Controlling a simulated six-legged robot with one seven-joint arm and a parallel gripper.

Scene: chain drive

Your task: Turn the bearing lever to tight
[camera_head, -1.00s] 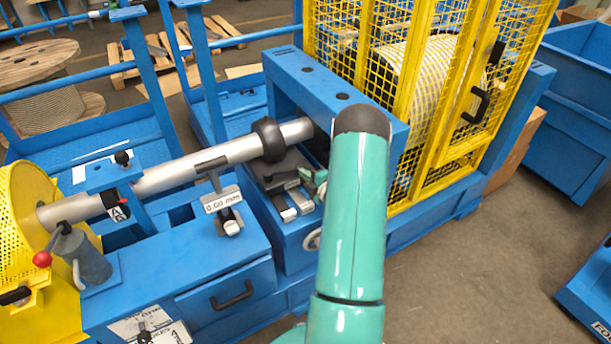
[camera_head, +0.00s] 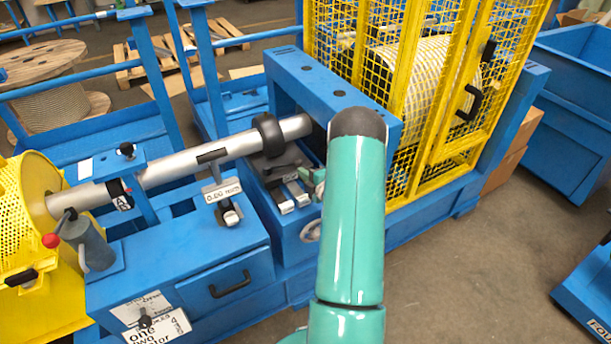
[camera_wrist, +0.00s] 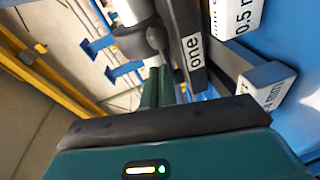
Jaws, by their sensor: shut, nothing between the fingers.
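A grey shaft (camera_head: 205,157) runs across the blue machine and carries a black collar (camera_head: 269,134). Beside the collar is a dark, flat bar with pale blocks (camera_head: 289,205) below it. In the wrist view a dark bar marked "one" (camera_wrist: 192,55) lies close to the right of my gripper (camera_wrist: 160,88). I cannot tell which part is the bearing lever, and no "tight" mark is readable. My gripper is shut and empty, beside the bar; contact is unclear. In the head view my arm hides most of it.
A label plate reading in mm (camera_head: 222,190) stands by the shaft. The yellow mesh guard (camera_head: 420,110) and blue frame (camera_head: 330,80) close in behind my arm.

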